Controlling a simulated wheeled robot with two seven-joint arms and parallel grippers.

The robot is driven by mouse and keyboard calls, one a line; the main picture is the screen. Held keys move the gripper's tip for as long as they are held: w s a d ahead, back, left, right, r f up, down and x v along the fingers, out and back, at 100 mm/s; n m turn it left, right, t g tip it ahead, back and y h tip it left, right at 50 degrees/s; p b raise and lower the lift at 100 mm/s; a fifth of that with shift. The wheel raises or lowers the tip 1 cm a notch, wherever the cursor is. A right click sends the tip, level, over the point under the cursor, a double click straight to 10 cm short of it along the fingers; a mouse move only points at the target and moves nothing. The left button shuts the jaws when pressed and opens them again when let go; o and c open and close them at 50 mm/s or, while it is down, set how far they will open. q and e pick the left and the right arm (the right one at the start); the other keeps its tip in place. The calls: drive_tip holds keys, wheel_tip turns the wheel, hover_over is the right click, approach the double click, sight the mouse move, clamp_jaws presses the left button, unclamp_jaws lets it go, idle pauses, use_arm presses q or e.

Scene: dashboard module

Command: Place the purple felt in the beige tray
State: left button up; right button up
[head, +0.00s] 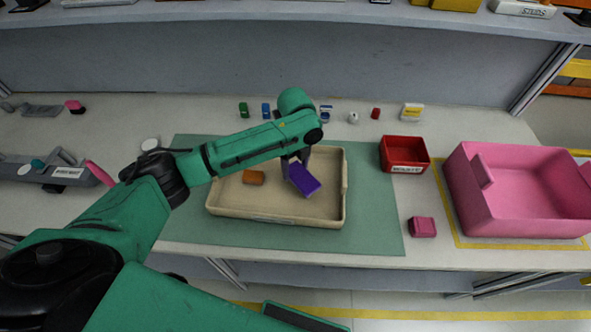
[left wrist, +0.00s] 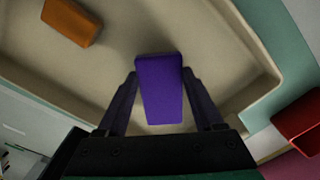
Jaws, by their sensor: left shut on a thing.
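The purple felt (head: 304,180) is a purple block held over the beige tray (head: 336,212), right of the tray's middle. In the left wrist view, the purple felt (left wrist: 160,88) sits between both fingers of my left gripper (left wrist: 162,98). My left gripper (head: 295,167) is shut on it, partly hidden under my arm in the head view. I cannot tell whether the felt touches the tray floor. An orange block (head: 254,177) lies in the left part of the tray; it also shows in the left wrist view (left wrist: 72,22). My right gripper is not seen.
The tray stands on a green mat (head: 378,215). A small red bin (head: 405,153), a pink block (head: 422,227) and a large pink bin (head: 520,195) stand to the right. Several small items line the table behind the tray. A grey part (head: 50,172) lies at the left.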

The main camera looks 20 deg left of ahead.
sight(296, 170)
use_arm(q)
wheel_tip(296, 170, down, 2)
drive_tip(key=shift+f, duration=0.15)
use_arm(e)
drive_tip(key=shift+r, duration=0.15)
use_arm(q)
drive_tip(key=shift+f, duration=0.1)
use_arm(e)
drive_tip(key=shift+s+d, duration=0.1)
use_arm(q)
drive_tip(key=o, duration=1.3)
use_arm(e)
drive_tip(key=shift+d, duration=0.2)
use_arm(q)
wheel_tip(296, 170, up, 12)
drive_tip(key=shift+r+b, duration=0.15)
drive_tip(key=shift+b, duration=0.9)
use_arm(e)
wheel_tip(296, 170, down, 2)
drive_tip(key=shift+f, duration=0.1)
